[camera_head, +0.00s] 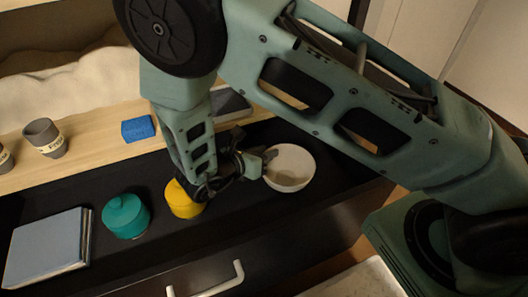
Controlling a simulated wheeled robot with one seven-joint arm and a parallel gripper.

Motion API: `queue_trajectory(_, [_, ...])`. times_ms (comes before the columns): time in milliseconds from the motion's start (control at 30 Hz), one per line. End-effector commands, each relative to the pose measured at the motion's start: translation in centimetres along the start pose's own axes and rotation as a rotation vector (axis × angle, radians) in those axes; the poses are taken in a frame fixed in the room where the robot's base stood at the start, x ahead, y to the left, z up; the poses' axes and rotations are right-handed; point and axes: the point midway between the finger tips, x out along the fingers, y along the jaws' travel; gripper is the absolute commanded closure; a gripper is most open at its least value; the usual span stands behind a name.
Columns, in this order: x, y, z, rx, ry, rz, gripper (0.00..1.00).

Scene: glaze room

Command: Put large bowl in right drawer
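A large white bowl (290,169) stands upright on the dark counter (240,215), towards its right end. My gripper (264,160) is at the bowl's left rim, and its fingers point right. The fingers are small and partly lost against the dark parts, so I cannot tell whether they grip the rim or only lie beside it. Below the counter is a dark drawer front (290,245) with a pale bar handle (208,290). I see no open drawer; the lower part of the front is cut off by the picture edge.
A yellow lidded pot (182,203) stands close below my wrist. A teal lidded pot (125,216) and a light blue book (45,248) lie further left. Behind, a wooden ledge (90,150) holds a blue block (138,129) and grey cups (44,138).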

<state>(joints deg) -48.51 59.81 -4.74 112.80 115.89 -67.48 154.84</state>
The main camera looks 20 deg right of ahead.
Motion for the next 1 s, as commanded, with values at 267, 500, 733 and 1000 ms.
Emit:
queue_trajectory(267, [-0.5,0.0,0.2,0.0,0.0,0.002,0.71])
queue_trajectory(500, [-4.3,0.0,0.3,0.0,0.0,0.004,0.71])
queue_trajectory(733, [-7.1,0.0,0.2,0.0,0.0,0.002,0.71])
queue_trajectory(1000, [-7.6,0.0,0.1,-0.001,0.0,0.0,0.71])
